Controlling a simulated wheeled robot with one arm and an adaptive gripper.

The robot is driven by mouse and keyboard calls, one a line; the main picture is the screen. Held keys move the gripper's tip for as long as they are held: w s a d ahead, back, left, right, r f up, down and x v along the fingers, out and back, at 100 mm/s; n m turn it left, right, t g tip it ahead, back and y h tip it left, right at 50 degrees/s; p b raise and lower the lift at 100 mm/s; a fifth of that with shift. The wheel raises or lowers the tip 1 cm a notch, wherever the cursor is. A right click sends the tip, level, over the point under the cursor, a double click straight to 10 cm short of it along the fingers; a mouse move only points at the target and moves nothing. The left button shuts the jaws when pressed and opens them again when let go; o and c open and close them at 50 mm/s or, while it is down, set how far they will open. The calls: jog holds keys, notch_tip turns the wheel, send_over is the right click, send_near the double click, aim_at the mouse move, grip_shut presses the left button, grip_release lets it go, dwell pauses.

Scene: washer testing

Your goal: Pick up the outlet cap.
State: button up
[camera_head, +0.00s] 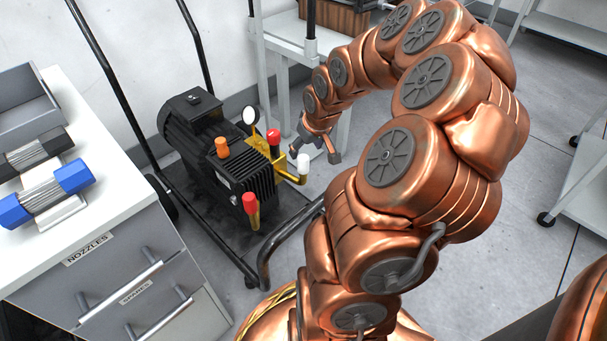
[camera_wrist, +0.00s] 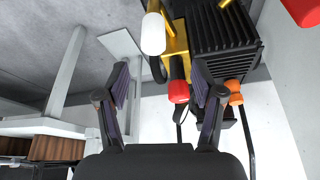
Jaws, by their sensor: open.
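A black pump (camera_head: 218,150) stands on a wheeled cart and carries several coloured caps. A white cap (camera_head: 303,162) and a red cap (camera_head: 273,136) sit on its brass fittings; an orange cap (camera_head: 222,147) and another red cap (camera_head: 249,203) are nearer. No label shows which is the outlet cap. My gripper (camera_head: 315,154) is open beside the pump's right side, close to the white cap. In the wrist view, the empty fingers (camera_wrist: 160,76) are spread; the white cap (camera_wrist: 153,34) appears above the gap and the red cap (camera_wrist: 178,91) near the right finger.
A white drawer cabinet (camera_head: 125,255) with blue-ended parts (camera_head: 45,195) on top stands at left. Shelving (camera_head: 580,150) is at right; open floor lies between.

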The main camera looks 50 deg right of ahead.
aim_at(304, 159)
jog(key=shift+s+d+b+x, duration=0.15)
jog(key=shift+b+x, duration=0.5)
jog(key=shift+x, duration=0.8)
jog(key=shift+d+b+x, duration=0.1)
jog(key=shift+b+x, duration=0.6)
jog(key=shift+x, duration=0.75)
jog(key=shift+s+d+b+x, duration=0.15)
jog(key=shift+b+x, duration=0.5)
jog(key=shift+x, duration=0.8)
jog(key=c, duration=1)
jog(key=shift+o, duration=0.2)
jog(key=shift+r, duration=0.1)
